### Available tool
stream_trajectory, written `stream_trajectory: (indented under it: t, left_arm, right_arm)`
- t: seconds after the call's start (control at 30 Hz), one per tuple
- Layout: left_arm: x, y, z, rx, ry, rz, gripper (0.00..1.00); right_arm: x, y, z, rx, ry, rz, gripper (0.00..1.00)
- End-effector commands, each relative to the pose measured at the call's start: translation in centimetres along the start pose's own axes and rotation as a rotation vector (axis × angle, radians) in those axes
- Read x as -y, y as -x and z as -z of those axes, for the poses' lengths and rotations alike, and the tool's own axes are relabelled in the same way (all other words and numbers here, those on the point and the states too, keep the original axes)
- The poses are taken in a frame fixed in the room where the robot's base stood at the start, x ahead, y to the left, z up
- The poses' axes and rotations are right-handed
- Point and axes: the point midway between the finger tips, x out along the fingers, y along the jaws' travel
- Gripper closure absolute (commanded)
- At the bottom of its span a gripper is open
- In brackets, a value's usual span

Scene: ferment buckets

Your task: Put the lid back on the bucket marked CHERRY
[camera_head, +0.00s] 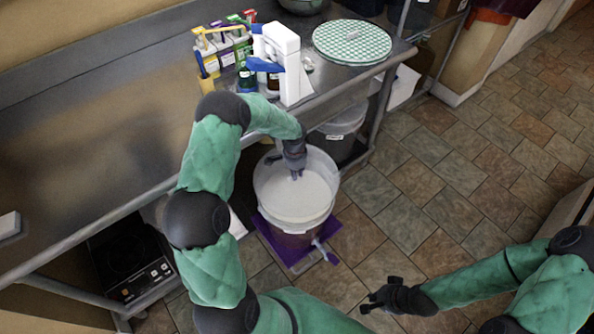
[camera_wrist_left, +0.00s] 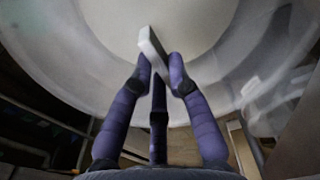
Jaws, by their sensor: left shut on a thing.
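A large whitish bucket (camera_head: 272,193) with a spigot stands on the floor below the counter's front edge; no marking is legible on it. My left gripper (camera_head: 296,174) is over its mouth, pointing down. In the left wrist view the gripper (camera_wrist_left: 160,76) is shut on a narrow white bar-like handle (camera_wrist_left: 153,48). A broad white round surface (camera_wrist_left: 150,15) lies beyond it; I cannot tell whether this is the lid or the bucket's contents. My right gripper (camera_head: 375,296) is open and empty above the floor.
A labelled bucket (camera_head: 338,143) stands under the counter. The steel counter (camera_head: 110,125) carries boxes (camera_head: 222,45), bottles and a white stand (camera_head: 289,62). A purple mat (camera_head: 272,236) lies under the large bucket. A hotplate (camera_head: 125,256) sits lower left. Tiled floor (camera_head: 430,185) is open at right.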

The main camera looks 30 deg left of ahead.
Motion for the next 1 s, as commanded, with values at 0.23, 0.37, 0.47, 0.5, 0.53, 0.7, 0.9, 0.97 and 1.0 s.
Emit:
stream_trajectory:
  t: [0.23,0.37,0.47,0.5,0.53,0.7,0.9,0.97,1.0]
  left_arm:
    - [0.0,-2.4,-0.1,0.0,0.0,0.0,1.0]
    - [0.0,-3.5,-0.1,0.0,0.001,0.0,1.0]
    - [0.0,-4.1,-0.2,0.0,0.001,0.0,1.0]
    - [0.0,-4.3,-0.2,-0.001,0.001,0.001,1.0]
    - [0.0,-4.4,-0.2,-0.001,0.001,0.001,1.0]
    - [0.0,-4.7,-0.2,-0.001,0.001,0.001,1.0]
    - [0.0,-4.7,-0.2,-0.001,0.001,0.001,1.0]
    - [0.0,-4.7,-0.2,-0.001,0.001,0.001,1.0]
    - [0.0,-4.7,-0.2,-0.001,0.001,0.001,1.0]
  right_arm:
    - [-0.6,-1.6,0.1,0.0,0.0,0.0,1.0]
    - [-0.8,-2.3,0.1,0.0,0.0,0.0,1.0]
    - [-1.0,-2.8,0.1,0.0,0.0,0.0,1.0]
    - [-1.0,-2.9,0.1,0.0,0.0,0.0,1.0]
    - [-1.1,-3.0,0.1,0.0,0.0,0.0,1.0]
    - [-1.1,-3.1,0.1,0.0,0.0,0.0,1.0]
    - [-1.1,-3.0,0.1,-0.001,0.0,0.0,1.0]
    - [-1.1,-3.0,0.1,-0.001,0.0,0.0,1.0]
    - [-1.1,-3.0,0.1,-0.001,0.0,0.0,1.0]
